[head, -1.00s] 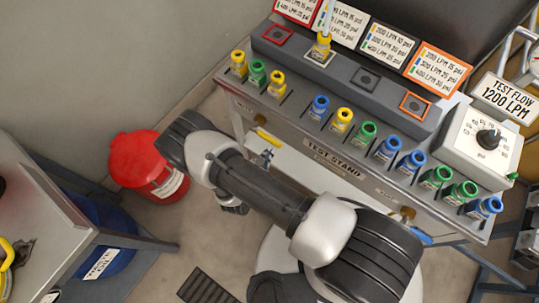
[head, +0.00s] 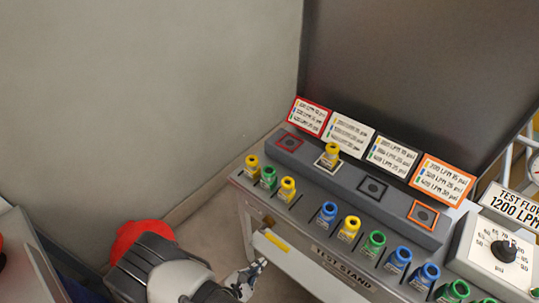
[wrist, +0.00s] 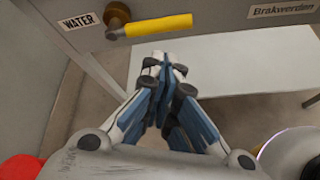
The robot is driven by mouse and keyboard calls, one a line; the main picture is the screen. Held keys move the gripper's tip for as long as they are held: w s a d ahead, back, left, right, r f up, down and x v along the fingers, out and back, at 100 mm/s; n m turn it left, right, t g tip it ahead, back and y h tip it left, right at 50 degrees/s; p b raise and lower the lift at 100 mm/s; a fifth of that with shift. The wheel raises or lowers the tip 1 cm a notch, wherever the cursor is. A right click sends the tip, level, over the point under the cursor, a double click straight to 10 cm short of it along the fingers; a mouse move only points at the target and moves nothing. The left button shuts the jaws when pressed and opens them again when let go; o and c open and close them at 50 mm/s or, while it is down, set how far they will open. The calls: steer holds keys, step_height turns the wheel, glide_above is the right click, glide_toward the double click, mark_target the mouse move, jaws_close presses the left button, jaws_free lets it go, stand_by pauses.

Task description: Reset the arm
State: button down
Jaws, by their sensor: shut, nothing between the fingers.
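My arm (head: 170,275) reaches in from the bottom of the head view. My gripper (head: 256,268) is at the front of the test stand, below its yellow handle (head: 277,242). In the wrist view, the fingertips of my gripper (wrist: 165,62) are together with nothing between them. The yellow handle (wrist: 158,25) on a brass valve is just beyond the fingertips, and a gap shows between them. Part of my arm is cut off by the bottom edge of the head view.
The test stand (head: 340,268) carries a row of yellow, green and blue fittings. One yellow fitting (head: 330,153) stands on the white-framed square; the other framed squares look empty. A red container (head: 140,236) is behind my arm. A grey wall (head: 140,100) rises at left.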

steer(key=w+d+r+m+g+h, duration=0.15)
steer(key=d+r+m+g, duration=0.4)
steer(key=r, duration=0.75)
steer(key=w+d+r+m+g+h, duration=0.15)
steer(key=d+r+m, duration=0.55)
steer(key=r, duration=0.7)
steer(key=s+d+r+m+y, duration=0.3)
steer(key=s+r+m, duration=0.3)
steer(key=r, duration=0.3)
steer(key=s+d+r+m+t+y, duration=0.1)
steer(key=s+d+r+m+y, duration=0.2)
steer(key=s+r+m+y, duration=0.3)
step_height(320, 180, up, 3)
steer(key=s, duration=0.3)
steer(key=shift+d+y, duration=0.15)
steer(key=shift+y, duration=0.15)
steer(key=shift+w, duration=0.1)
